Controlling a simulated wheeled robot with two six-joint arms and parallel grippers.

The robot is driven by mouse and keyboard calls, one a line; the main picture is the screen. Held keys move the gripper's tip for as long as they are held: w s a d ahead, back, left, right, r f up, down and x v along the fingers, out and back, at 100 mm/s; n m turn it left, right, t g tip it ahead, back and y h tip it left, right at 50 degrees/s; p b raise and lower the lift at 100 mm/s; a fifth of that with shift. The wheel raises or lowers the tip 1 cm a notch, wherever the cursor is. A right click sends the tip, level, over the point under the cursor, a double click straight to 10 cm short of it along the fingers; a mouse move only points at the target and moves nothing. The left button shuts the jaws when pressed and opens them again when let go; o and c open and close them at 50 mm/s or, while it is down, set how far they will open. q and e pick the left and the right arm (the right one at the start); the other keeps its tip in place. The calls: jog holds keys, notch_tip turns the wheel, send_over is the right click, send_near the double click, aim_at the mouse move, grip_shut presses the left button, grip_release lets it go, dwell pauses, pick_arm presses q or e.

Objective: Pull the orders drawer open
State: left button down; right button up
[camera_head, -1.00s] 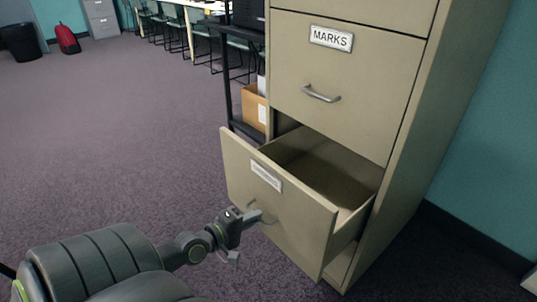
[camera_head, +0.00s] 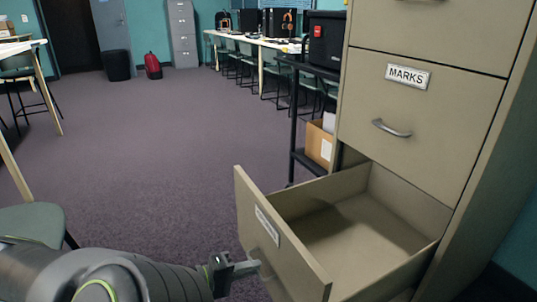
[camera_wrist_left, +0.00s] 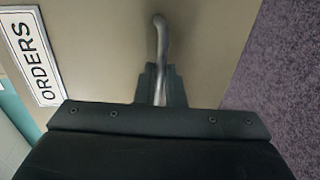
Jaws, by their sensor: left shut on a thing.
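The orders drawer (camera_head: 293,264) is the beige drawer under the MARKS drawer, and it stands well out of the cabinet with its empty inside showing. In the left wrist view its front carries a white ORDERS label (camera_wrist_left: 35,55) and a curved metal handle (camera_wrist_left: 160,38). My left gripper (camera_wrist_left: 159,85) is shut on that handle, with a jaw on each side of it. In the head view my left gripper (camera_head: 242,269) reaches the drawer front from the left. The lower part of the drawer is cut off by the frame. My right gripper is not in view.
The beige cabinet (camera_head: 430,130) rises at the right, its MARKS drawer shut. A black cart (camera_head: 305,160) with a cardboard box (camera_head: 319,145) stands just behind it. A green chair (camera_head: 35,222) is at the lower left. The carpet (camera_head: 150,160) between is clear.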

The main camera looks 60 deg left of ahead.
pick_arm(q)
jog(key=f+v, duration=0.1)
jog(key=v, duration=0.6)
jog(key=shift+s+f, duration=0.25)
jog(key=shift+s, duration=0.05)
jog(key=shift+a, duration=0.15)
jog(key=c, duration=1.5)
grip_release()
jog(key=shift+c, duration=0.2)
